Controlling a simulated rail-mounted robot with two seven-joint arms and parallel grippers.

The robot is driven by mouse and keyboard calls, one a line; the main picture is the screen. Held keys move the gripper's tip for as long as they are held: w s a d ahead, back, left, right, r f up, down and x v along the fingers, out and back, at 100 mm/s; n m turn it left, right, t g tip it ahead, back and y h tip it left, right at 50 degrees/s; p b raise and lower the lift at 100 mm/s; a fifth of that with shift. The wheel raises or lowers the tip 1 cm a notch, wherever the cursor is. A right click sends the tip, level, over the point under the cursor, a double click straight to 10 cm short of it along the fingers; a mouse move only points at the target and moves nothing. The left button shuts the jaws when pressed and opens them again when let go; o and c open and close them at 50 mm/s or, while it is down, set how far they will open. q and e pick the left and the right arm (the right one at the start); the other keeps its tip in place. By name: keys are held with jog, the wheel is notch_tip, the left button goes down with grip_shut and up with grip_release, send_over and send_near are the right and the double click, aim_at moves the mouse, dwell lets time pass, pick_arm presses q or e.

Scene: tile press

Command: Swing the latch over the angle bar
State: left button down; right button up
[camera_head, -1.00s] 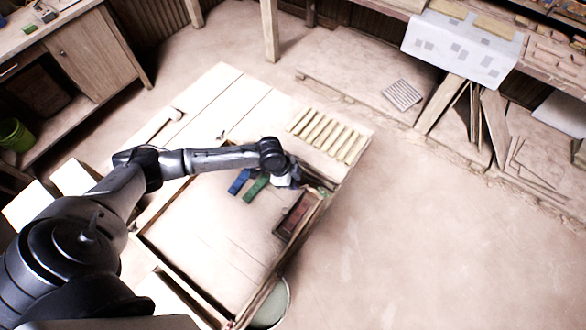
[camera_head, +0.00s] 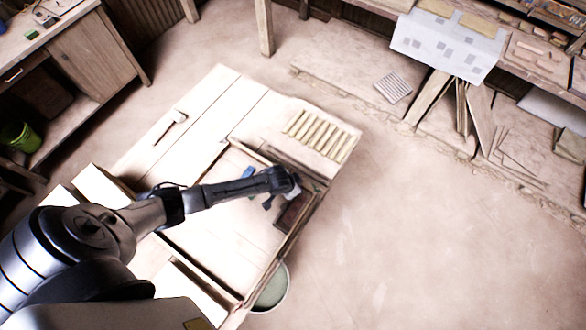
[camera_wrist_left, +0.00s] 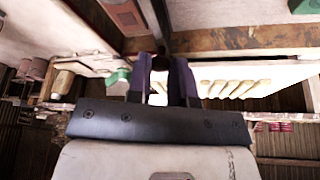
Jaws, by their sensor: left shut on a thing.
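My left gripper (camera_head: 290,190) is over the far right corner of the wooden press bed (camera_head: 215,245). In the left wrist view its two bluish fingers (camera_wrist_left: 163,80) are close together, shut on a small dark piece between them, which I take to be the latch (camera_wrist_left: 160,63). The fingers hide most of it. A dark narrow bar, likely the angle bar (camera_wrist_left: 157,18), runs away from just beyond the fingertips. I cannot tell whether the latch lies over it. My right gripper is in neither view.
A reddish-brown block (camera_head: 292,211) lies in the bed beside my gripper. A blue strip (camera_head: 247,172) shows behind my arm. A rack of pale slats (camera_head: 318,132) is at the table's far end. A bucket (camera_head: 272,290) stands by the near edge. The floor at right is clear.

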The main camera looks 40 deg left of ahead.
pick_arm(q)
jog(key=shift+n, duration=0.3)
dwell(0.4)
jog(key=c, duration=1)
grip_release()
jog(key=shift+d, duration=0.1)
jog(key=p+v, duration=0.1)
jog(key=v, duration=1.2)
jog(key=shift+s+r, duration=0.2)
jog(key=shift+r, duration=0.15)
